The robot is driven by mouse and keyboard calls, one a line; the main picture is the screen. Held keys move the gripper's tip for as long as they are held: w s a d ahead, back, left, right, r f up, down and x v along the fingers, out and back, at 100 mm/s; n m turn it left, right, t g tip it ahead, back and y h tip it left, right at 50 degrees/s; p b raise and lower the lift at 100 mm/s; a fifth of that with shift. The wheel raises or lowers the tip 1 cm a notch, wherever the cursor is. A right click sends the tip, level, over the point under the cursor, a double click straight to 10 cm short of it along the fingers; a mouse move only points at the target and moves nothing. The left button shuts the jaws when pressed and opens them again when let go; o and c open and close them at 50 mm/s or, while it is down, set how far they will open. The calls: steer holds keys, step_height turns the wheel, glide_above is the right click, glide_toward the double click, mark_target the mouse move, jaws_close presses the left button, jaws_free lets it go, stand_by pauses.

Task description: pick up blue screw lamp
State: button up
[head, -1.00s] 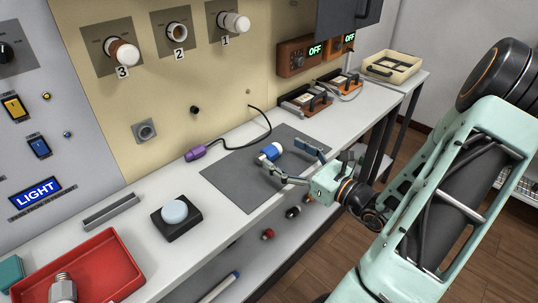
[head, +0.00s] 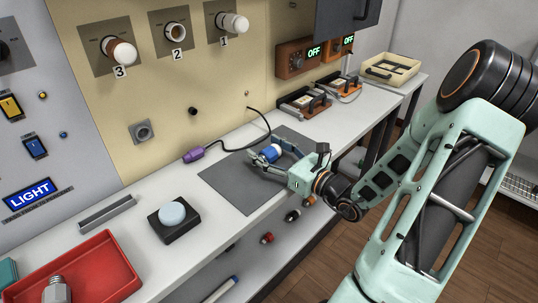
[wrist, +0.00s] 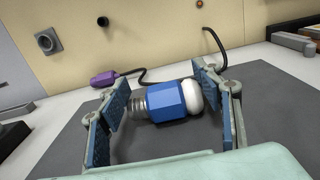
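The blue screw lamp (wrist: 170,103) lies on its side on the dark grey mat (wrist: 270,110). It has a blue faceted body, a white rounded bulb end at right and a metal screw end at left in the wrist view. In the head view the lamp (head: 271,153) lies near the middle of the mat (head: 240,185). My gripper (head: 272,160) is open around it, also seen in the wrist view (wrist: 165,105). The left finger pad is by the screw end and the right pad is close to the bulb end. I cannot tell whether either pad touches.
A purple plug (head: 194,155) with a black cable lies behind the mat. A black box with a pale blue button (head: 172,214) and a red tray (head: 105,262) stand to the left. Orange-and-black devices (head: 305,101) stand at the back right.

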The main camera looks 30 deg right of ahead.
mark_target(267, 149)
steer(key=c, duration=0.7)
steer(key=shift+r+p, duration=0.3)
steer(key=shift+r, duration=0.15)
step_height(267, 149, up, 2)
steer(key=shift+r+p, duration=0.2)
steer(key=shift+p, duration=0.4)
steer(key=s+r+p, duration=0.3)
steer(key=s+p, duration=0.1)
steer(key=s+r+p, duration=0.3)
steer(key=s, duration=0.2)
steer(key=s+d+r+p, duration=0.1)
steer(key=s+r+p, duration=0.3)
steer(key=shift+s+p, duration=0.35)
steer(key=shift+s, duration=0.1)
